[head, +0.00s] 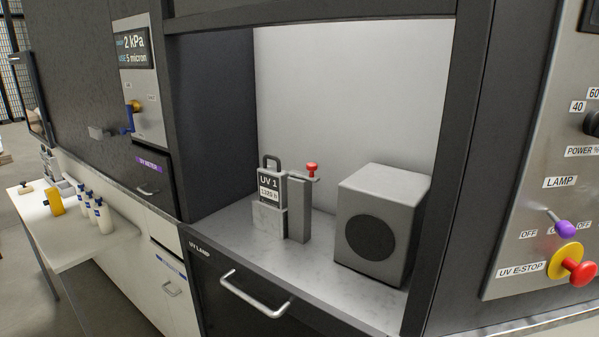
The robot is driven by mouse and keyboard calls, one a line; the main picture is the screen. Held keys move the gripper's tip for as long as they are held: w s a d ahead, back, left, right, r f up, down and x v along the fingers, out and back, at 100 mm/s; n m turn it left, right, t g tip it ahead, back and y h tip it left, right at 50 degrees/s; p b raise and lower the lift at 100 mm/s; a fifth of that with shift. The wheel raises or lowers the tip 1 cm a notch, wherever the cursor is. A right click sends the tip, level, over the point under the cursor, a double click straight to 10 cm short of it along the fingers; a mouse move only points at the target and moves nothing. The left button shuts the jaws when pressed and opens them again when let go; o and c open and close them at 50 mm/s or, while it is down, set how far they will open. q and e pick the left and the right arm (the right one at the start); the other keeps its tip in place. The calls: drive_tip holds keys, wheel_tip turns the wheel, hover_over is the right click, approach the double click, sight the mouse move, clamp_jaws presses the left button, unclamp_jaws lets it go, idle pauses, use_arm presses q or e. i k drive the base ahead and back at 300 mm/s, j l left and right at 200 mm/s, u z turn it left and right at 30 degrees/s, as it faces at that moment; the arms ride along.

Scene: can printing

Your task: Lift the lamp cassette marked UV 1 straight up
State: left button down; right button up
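The lamp cassette marked UV 1 (268,188) stands upright in a grey holder (269,219) inside an open bay. It has a dark face, a white label that seems to show an hour reading, and a dark loop handle on top. Its lower part is hidden by the holder. A grey post (299,209) stands just to its right, with a red knob (312,169) on top. Neither of my grippers is in view.
A grey box with a round dark front (371,237) stands right of the cassette. A drawer handle (255,295) juts out below the bay. A control panel with a purple-tipped lamp switch (564,229) and red stop button (580,272) is at right. White bottles (104,216) stand on a side table.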

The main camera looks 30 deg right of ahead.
sight(272, 182)
drive_tip(key=z, duration=0.35)
drive_tip(key=i+j+z, duration=0.15)
drive_tip(key=j+z, duration=0.25)
drive_tip(key=i+j+z, duration=0.1)
drive_tip(key=z, duration=0.3)
drive_tip(key=j+z, duration=0.4)
drive_tip(key=i+j, duration=0.05)
